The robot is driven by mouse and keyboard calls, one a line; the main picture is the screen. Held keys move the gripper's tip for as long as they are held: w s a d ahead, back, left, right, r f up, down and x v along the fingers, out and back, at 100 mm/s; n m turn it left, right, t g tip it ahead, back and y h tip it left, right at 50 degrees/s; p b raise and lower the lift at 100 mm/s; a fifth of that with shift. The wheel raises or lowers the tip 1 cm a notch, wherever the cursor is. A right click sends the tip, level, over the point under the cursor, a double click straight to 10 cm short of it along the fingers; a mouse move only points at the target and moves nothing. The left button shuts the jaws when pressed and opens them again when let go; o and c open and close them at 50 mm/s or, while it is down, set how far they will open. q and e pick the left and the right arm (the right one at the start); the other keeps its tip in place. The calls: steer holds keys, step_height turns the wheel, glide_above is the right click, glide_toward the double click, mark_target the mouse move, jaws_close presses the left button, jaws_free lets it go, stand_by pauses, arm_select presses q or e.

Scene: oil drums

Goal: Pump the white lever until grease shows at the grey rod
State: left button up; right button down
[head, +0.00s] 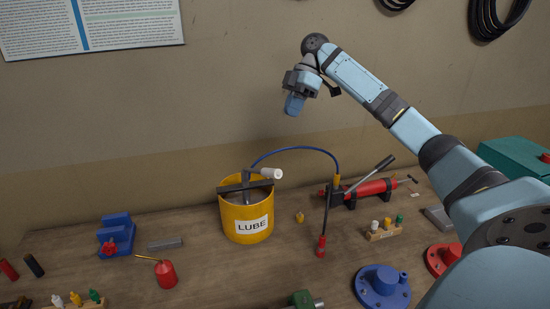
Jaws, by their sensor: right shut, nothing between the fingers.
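The white lever (266,173) is a short white grip on top of the yellow LUBE bucket (246,224), above a dark crossbar. A thin dark rod (326,215) slants down from the hose end to a red tip. I cannot tell which part is the grey rod, and no grease is visible. My right gripper (293,105) is shut and empty, raised in front of the wall, well above the white lever and apart from it. My left gripper is not in view.
A red oil can (166,274) and a blue vise-like block (116,236) stand left of the bucket. A blue flange (381,287) and a small rack of fittings (384,231) lie to the right. The air around the lever is clear.

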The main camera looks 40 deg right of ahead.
steer(key=p, duration=0.3)
glide_toward(261, 171)
step_height(261, 171, down, 3)
steer(key=s+a, duration=0.2)
steer(key=shift+s+a+f, duration=0.15)
steer(key=shift+s+f, duration=0.25)
steer(key=shift+f, duration=0.45)
steer(key=shift+f, duration=0.1)
